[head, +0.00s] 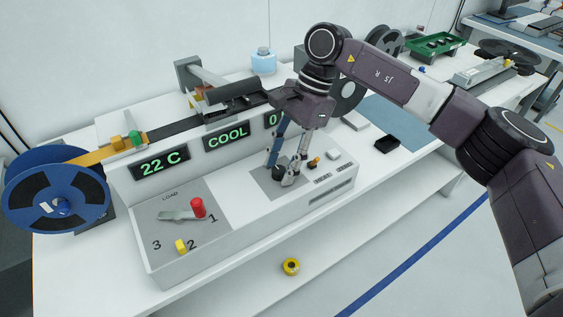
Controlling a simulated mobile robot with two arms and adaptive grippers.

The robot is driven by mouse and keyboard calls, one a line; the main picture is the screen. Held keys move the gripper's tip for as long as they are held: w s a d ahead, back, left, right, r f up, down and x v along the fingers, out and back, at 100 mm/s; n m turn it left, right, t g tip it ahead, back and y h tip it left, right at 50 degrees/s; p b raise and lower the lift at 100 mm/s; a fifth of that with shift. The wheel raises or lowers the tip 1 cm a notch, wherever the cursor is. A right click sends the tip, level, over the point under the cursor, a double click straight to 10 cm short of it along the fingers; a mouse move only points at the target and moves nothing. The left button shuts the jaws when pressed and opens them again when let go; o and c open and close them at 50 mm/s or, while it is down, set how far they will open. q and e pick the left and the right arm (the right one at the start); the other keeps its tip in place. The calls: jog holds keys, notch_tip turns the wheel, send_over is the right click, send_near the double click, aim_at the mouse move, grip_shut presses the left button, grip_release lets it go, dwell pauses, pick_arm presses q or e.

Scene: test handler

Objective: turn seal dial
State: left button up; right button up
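My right gripper (280,174) reaches down from above onto the grey panel (262,186) on the right part of the white machine's front. A small black dial knob (279,173) shows at its fingertips. The fingers are apart, one at the left and behind the knob, the other at its right. Whether they press on the knob or only stand around it, I cannot tell. The dial's label and pointer are hidden or too small to read. My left gripper is not in view.
Left of the panel is the LOAD panel with a lever and red knob (198,207), numbered 1 to 3. Displays read "22 C" and "COOL"; a third is partly hidden. An orange knob (314,163) stands close right of my gripper. A yellow tape roll (291,267) lies below.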

jog(key=v, duration=1.2)
jog(key=shift+a, duration=0.1)
